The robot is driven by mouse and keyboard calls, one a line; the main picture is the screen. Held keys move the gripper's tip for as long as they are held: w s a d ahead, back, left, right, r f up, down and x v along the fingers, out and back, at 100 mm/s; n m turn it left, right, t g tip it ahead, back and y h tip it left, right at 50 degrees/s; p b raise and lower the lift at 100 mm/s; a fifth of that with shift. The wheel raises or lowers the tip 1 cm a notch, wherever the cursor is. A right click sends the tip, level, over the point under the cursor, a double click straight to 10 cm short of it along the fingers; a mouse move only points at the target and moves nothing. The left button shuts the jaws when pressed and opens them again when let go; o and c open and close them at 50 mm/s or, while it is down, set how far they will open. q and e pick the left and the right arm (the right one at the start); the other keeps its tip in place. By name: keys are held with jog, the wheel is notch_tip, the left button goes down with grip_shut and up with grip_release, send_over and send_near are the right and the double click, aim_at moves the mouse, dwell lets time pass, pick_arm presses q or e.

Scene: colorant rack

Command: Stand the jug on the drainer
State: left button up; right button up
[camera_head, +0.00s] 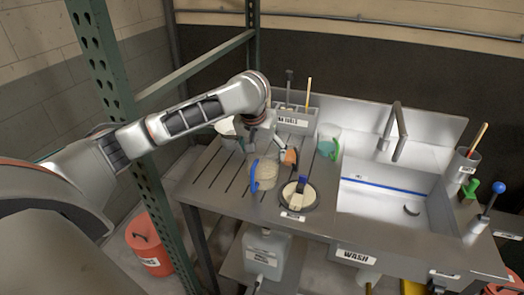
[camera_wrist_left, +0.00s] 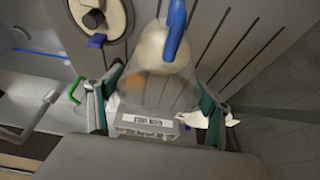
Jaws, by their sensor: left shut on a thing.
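A translucent, cream-tinted jug with a blue handle (camera_head: 266,174) is at the ribbed drainer (camera_head: 205,180), left of the sink. My left gripper (camera_head: 275,143) reaches down over it from the back left. In the left wrist view the jug (camera_wrist_left: 160,72) is between my two fingers (camera_wrist_left: 158,103), which are shut on it, with its blue handle at the top of the picture. Whether its base touches the drainer, and how far it tilts, I cannot tell. My right gripper is not in view.
A jug with a green handle (camera_head: 328,143) stands right of my gripper. A labelled tool holder (camera_head: 294,122) stands at the back. The sink (camera_head: 385,210) is on the right.

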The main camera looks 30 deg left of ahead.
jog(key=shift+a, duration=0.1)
pick_arm(q)
jog(key=o, duration=2.1)
jog(key=shift+f, duration=0.1)
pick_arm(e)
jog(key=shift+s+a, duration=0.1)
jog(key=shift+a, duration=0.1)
pick_arm(q)
jog(key=shift+v, duration=6.15)
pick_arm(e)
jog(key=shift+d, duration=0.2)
pick_arm(q)
jog(key=shift+a, duration=0.1)
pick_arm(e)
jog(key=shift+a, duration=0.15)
